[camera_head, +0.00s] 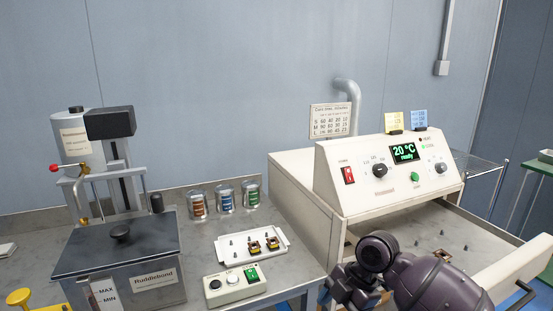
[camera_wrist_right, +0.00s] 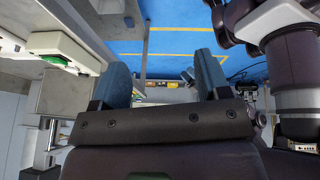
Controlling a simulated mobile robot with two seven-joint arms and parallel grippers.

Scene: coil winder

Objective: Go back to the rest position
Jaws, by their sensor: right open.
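My right arm (camera_head: 440,285) comes in at the bottom right of the head view, in front of the oven's open drawer. Its gripper is hard to make out there. In the right wrist view my right gripper (camera_wrist_right: 161,80) has its two blue-grey fingers spread apart with nothing held between them. Beyond the fingers are a blue floor with yellow lines and small distant items too small to tell. My left gripper is in neither view.
The white oven (camera_head: 330,180) reads "20 °C ready"; its drawer (camera_head: 512,268) is pulled out, with small dark parts inside. On the bench are a white tray (camera_head: 233,248) with small coil parts, a button box (camera_head: 235,285), several tins (camera_head: 226,200) and a lidded Ruddiebond tank (camera_head: 150,280).

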